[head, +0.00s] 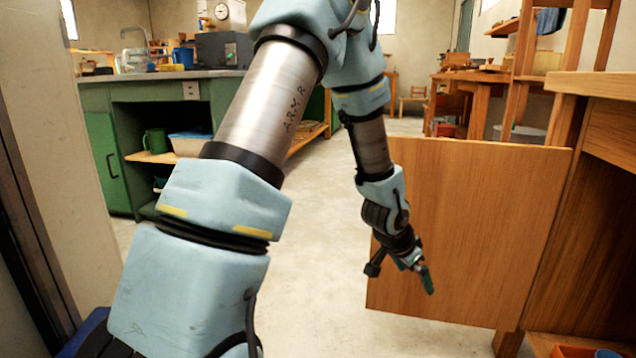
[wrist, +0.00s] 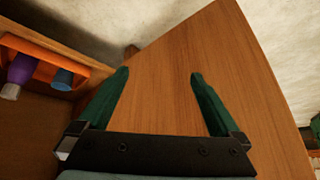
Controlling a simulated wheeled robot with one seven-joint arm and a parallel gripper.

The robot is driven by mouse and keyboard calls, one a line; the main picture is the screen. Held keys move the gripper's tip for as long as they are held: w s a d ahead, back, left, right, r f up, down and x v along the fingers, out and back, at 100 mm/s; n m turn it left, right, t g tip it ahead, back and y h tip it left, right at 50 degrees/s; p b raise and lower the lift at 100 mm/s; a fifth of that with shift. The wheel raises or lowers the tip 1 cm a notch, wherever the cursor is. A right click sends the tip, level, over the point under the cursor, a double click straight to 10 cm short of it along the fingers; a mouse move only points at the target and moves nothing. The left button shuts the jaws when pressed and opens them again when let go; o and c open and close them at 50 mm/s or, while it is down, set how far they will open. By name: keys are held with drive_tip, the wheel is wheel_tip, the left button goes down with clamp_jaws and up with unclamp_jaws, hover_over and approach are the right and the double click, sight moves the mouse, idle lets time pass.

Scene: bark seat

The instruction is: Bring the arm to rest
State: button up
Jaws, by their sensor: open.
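My gripper (head: 424,276) hangs at the end of my bent arm in the head view, pointing down in front of a wooden door panel (head: 470,220). In the wrist view my gripper (wrist: 160,85) has its two green fingers spread apart with nothing between them. The wooden panel (wrist: 175,65) lies behind the fingers there. I cannot tell whether the fingers touch it.
The panel stands out from a wooden cabinet (head: 597,230) at the right. An orange tray (wrist: 40,55) with a purple and a blue item sits inside. A green counter (head: 95,152) stands at the left. Pale floor (head: 325,285) is clear between.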

drive_tip(key=w+a+r+n+y+p, duration=0.1)
drive_tip(key=a+r+n+y, duration=0.2)
drive_tip(key=a, duration=0.6)
drive_tip(key=a+r+n+p, duration=0.1)
drive_tip(key=a+r+n, duration=0.1)
drive_tip(key=a+r, duration=0.5)
drive_tip(key=s+a+r+n+g+y+p, duration=0.1)
drive_tip(key=s+a+r+n, duration=0.2)
drive_tip(key=a, duration=0.5)
drive_tip(key=s+a+r+n+y+p, duration=0.1)
drive_tip(key=s+a+r+n, duration=0.1)
drive_tip(key=s+a+n, duration=0.35)
wheel_tip(320, 180, up, 38)
drive_tip(key=a+m+p, duration=0.1)
drive_tip(key=a+p, duration=0.1)
drive_tip(key=p, duration=3.6)
drive_tip(key=shift+s+a+f+m+g, duration=0.15)
drive_tip(key=shift+s+a+m+g, duration=0.1)
drive_tip(key=shift+m+g, duration=0.1)
